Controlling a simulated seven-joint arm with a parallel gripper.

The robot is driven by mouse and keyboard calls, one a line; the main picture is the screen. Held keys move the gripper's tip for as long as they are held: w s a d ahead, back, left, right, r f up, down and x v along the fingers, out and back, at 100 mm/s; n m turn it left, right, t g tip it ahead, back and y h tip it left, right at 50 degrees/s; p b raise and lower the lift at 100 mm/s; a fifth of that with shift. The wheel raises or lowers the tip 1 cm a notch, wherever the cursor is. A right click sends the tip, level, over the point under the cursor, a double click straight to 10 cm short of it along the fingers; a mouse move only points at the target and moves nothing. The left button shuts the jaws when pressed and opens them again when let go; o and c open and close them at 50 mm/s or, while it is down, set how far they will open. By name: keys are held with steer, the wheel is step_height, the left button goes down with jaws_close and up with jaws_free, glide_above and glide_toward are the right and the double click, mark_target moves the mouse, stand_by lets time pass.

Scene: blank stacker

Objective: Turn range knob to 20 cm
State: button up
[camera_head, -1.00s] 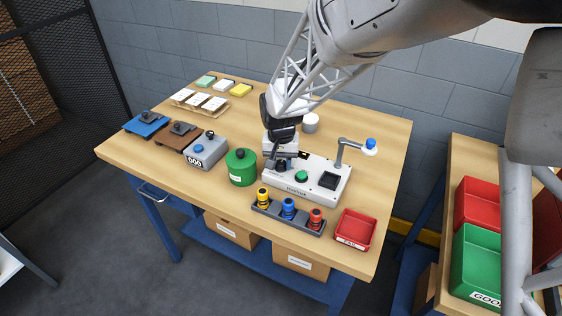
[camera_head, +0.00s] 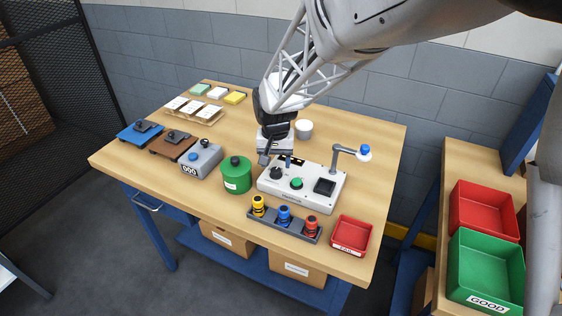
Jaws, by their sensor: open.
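The white device (camera_head: 302,197) stands on the wooden bench. Its black knob (camera_head: 276,173) is at the left of its top, left of a green button (camera_head: 296,183); I take it for the range knob. Its pointer and scale marks are too small to read. My gripper (camera_head: 276,160) is open and empty, just behind and above the knob, apart from it, with its fingers over the device's back left edge.
A green canister (camera_head: 236,176) stands close left of the device. A rack with yellow, blue and red knobbed pieces (camera_head: 284,222) and a red tray (camera_head: 351,235) are in front. A lamp arm (camera_head: 350,151) rises at the back right. A white cup (camera_head: 304,129) stands behind.

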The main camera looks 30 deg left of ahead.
mark_target(279, 171)
steer(key=shift+r, duration=2.15)
steer(key=shift+w+d+r, duration=0.1)
steer(key=shift+d+r, duration=0.2)
steer(key=shift+d, duration=0.2)
steer(key=s+d+r+m, duration=0.1)
steer(key=s+d+r, duration=0.15)
steer(key=d, duration=0.75)
steer(key=s+d+r+t, duration=0.1)
steer(key=d+r, duration=0.3)
steer(key=d, duration=0.5)
steer(key=s+d+r+m, duration=0.1)
steer(key=d+r, duration=0.3)
steer(key=d, duration=0.6)
steer(key=s+d+m+t, duration=0.1)
steer(key=s+d+m, duration=0.1)
steer(key=s+d, duration=1.5)
steer(key=shift+s+d+m+t, duration=0.3)
steer(key=shift+d, duration=0.45)
